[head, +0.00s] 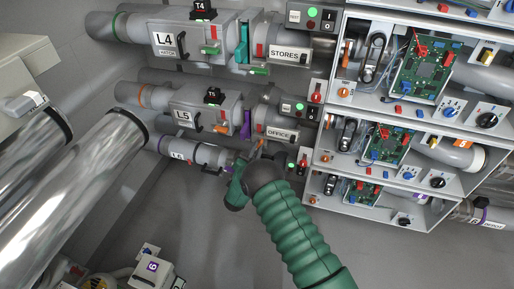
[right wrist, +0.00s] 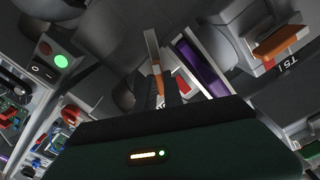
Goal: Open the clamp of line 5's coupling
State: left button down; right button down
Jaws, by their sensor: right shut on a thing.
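Line 5's grey housing (head: 200,112) carries an L5 label, left of centre in the head view. A purple plate (head: 246,124) stands at its right end, beside the OFFICE pipe section (head: 277,132). A purple panel (right wrist: 200,66) also shows in the right wrist view. My right gripper (head: 257,152) reaches up from below to just under the OFFICE section. In the right wrist view its narrow fingers (right wrist: 164,92) are shut on a thin lever with an orange part (right wrist: 156,68). The clamp itself is largely hidden, so its position cannot be told. My left gripper is not in view.
Line 4's housing (head: 195,42) is above, and a smaller pipe (head: 190,152) runs just below line 5. Switch boxes with green lamps (head: 293,107) and open shelves of circuit boards (head: 425,70) stand close on the right. The grey area below is mostly clear.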

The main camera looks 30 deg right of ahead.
jog(key=n, duration=0.3)
jog(key=f+n+p, duration=0.1)
jog(key=n, duration=0.2)
jog(key=shift+s+a, duration=0.1)
jog(key=shift+a, duration=0.1)
dwell(0.5)
jog(key=c, duration=1.5)
grip_release()
jog(key=shift+r, duration=0.1)
jog(key=shift+o, duration=0.2)
jog(key=shift+d+r, duration=0.1)
jog(key=shift+r, duration=0.05)
jog(key=shift+r, duration=0.1)
jog(key=p+v, duration=0.3)
jog(key=v, duration=1.3)
jog(key=shift+s+a+p, duration=0.25)
jog(key=shift+a+p, duration=0.1)
jog(key=shift+p, duration=0.05)
